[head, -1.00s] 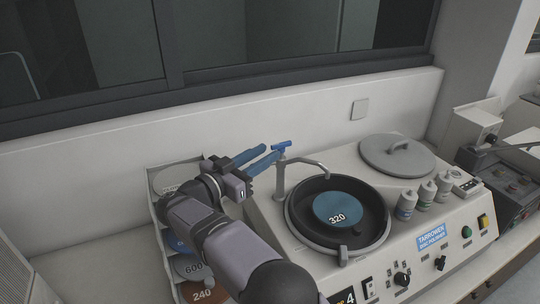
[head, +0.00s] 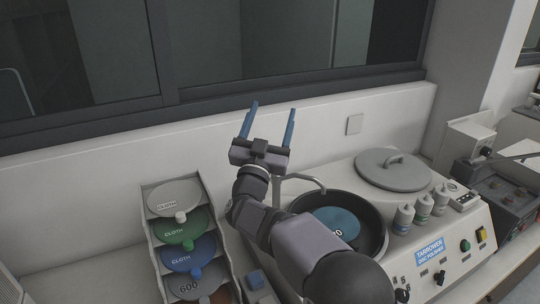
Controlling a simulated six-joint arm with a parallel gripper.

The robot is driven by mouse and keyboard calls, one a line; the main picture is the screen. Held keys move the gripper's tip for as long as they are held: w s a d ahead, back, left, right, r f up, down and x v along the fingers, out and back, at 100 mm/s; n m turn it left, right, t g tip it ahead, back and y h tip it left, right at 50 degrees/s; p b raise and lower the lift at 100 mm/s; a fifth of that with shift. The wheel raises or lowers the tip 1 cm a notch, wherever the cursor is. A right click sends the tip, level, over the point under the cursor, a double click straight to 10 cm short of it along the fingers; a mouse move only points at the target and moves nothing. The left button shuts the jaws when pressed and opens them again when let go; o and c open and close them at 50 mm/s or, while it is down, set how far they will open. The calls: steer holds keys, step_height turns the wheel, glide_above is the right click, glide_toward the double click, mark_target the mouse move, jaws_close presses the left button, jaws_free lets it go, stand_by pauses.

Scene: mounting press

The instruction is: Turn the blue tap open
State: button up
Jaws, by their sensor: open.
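The disc polisher's metal tap spout (head: 305,179) curves over the bowl. My gripper (head: 273,107) is open, with two blue fingers spread wide and pointing up in the picture, toward the back wall. No object shows between the fingers. The gripper's body covers the place in the picture where the tap's top stands; I cannot tell whether they touch.
The polisher bowl (head: 378,227) holds a blue disc (head: 337,222), partly covered by my arm. A grey lid (head: 394,170) and several small bottles (head: 403,219) stand at its right. A disc rack (head: 144,204) is at left.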

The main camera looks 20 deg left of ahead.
steer(key=f+n+g+y, duration=0.1)
steer(key=n+g+y, duration=0.1)
steer(key=y, duration=0.1)
steer(key=d+f+n+g+y, duration=0.1)
steer(key=f+n+g+y, duration=0.1)
steer(key=n+y, duration=0.1)
steer(key=f+n+g+y, duration=0.2)
steer(key=n+y, duration=0.1)
steer(key=y, duration=0.2)
steer(key=shift+s+d+g+b, duration=0.2)
steer(key=shift+s+g+b, duration=0.1)
steer(key=shift+s, duration=0.05)
step_height(320, 180, down, 7)
steer(key=s+d+n+g, duration=0.2)
steer(key=d+g, duration=0.1)
steer(key=g, duration=0.1)
steer(key=p+x, duration=0.3)
steer(key=x, duration=0.4)
steer(key=shift+a+p, duration=0.3)
steer(key=shift+p, duration=0.05)
steer(key=shift+r, duration=0.1)
steer(key=shift+r, duration=0.1)
steer(key=c, duration=1.1)
